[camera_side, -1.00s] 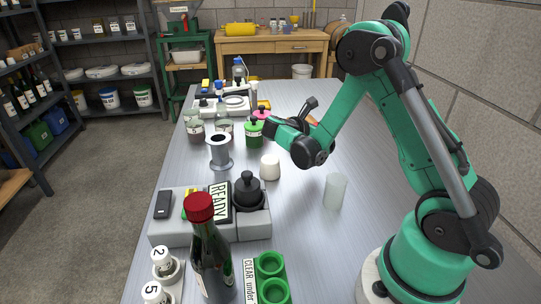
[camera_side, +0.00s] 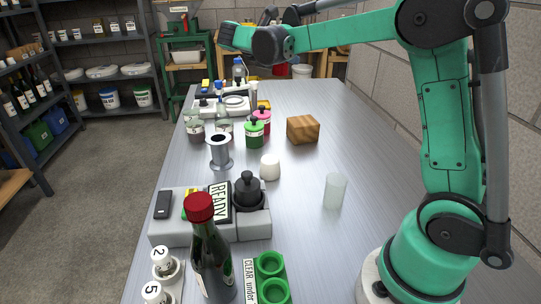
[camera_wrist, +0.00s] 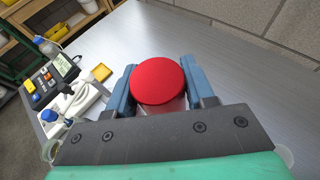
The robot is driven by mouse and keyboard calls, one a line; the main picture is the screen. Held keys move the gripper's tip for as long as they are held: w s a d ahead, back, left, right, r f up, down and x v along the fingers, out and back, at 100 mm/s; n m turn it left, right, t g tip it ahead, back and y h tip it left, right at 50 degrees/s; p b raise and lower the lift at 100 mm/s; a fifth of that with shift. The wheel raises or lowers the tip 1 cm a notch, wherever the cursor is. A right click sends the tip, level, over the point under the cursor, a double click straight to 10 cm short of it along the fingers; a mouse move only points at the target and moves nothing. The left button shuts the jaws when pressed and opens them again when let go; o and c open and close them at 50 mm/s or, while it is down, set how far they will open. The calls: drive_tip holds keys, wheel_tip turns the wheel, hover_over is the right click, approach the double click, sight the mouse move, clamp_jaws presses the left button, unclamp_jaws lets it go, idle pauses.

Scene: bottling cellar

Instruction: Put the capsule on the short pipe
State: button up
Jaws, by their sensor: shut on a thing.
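The capsule (camera_wrist: 160,82) is a round thing with a flat red top and a paler body partly visible below it. My gripper (camera_wrist: 158,66) is shut on it, with a blue finger on each side in the wrist view. The short pipe (camera_side: 220,153) is probably the grey flanged metal tube standing upright on the table in the side view. My arm reaches high over the far part of the table, beyond and above the tube. In the side view I cannot make out the fingers or the capsule.
A wooden block (camera_side: 303,129), green jar (camera_side: 254,134), pink jar (camera_side: 262,121) and white cylinder (camera_side: 270,167) stand around the tube. A red-topped bottle (camera_side: 212,262) and grey holder (camera_side: 178,231) are nearer. A translucent cup (camera_side: 335,191) stands right. Bare table lies between.

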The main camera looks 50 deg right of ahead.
sight(220, 136)
drive_tip(key=w+a+r+n+t, duration=0.4)
drive_tip(key=w+a+t, duration=0.1)
drive_tip(key=w+a, duration=0.6)
drive_tip(key=shift+y, duration=0.4)
drive_tip(key=f, duration=1.9)
drive_tip(key=shift+d, duration=0.2)
drive_tip(key=shift+f, duration=0.2)
drive_tip(key=o, duration=0.7)
drive_tip(key=shift+c, duration=0.2)
